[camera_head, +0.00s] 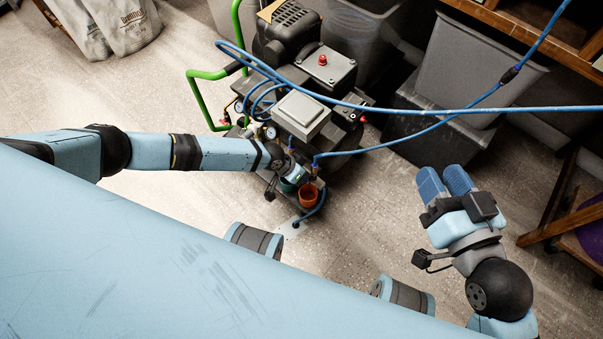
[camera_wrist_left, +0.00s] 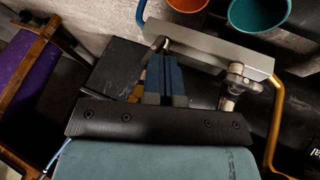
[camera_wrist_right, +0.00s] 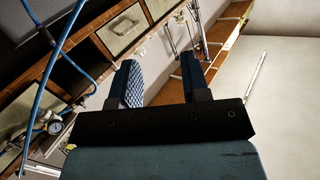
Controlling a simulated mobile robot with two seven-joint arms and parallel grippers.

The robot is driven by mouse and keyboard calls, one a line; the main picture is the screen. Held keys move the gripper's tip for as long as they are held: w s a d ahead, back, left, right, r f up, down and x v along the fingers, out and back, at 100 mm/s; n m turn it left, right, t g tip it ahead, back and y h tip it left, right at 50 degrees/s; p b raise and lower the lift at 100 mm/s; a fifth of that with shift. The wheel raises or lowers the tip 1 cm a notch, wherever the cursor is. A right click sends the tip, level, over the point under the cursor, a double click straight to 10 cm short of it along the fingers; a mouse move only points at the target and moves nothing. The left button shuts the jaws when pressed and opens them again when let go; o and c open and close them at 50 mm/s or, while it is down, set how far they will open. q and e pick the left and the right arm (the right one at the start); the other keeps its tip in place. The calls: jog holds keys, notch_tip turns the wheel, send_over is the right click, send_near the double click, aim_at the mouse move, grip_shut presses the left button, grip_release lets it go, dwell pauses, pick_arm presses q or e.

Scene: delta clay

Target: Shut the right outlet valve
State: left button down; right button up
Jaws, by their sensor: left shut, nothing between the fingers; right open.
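In the left wrist view a grey metal bar (camera_wrist_left: 222,55) carries two small metal outlet valves. One valve (camera_wrist_left: 160,44) is at the bar's left end, partly hidden behind my fingers. The other valve (camera_wrist_left: 236,84) is further right and clear of them. My left gripper (camera_wrist_left: 164,60) is shut and empty, its blue fingertips close beside the left-end valve; I cannot tell whether they touch. In the head view my left arm reaches the compressor (camera_head: 325,66), and its fingers are hidden there. My right gripper (camera_head: 447,180) is open and empty, far right of the compressor.
An orange cup (camera_head: 308,194) and a teal cup (camera_wrist_left: 258,12) are by the bar. Blue hoses (camera_head: 420,108) cross from the compressor to the upper right. Grey bins (camera_head: 470,70) and a wooden shelf (camera_head: 530,28) stand at the right. Floor between the compressor and right gripper is clear.

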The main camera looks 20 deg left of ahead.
jog(key=shift+r, duration=0.1)
jog(key=shift+r+p, duration=0.65)
jog(key=shift+p, duration=0.05)
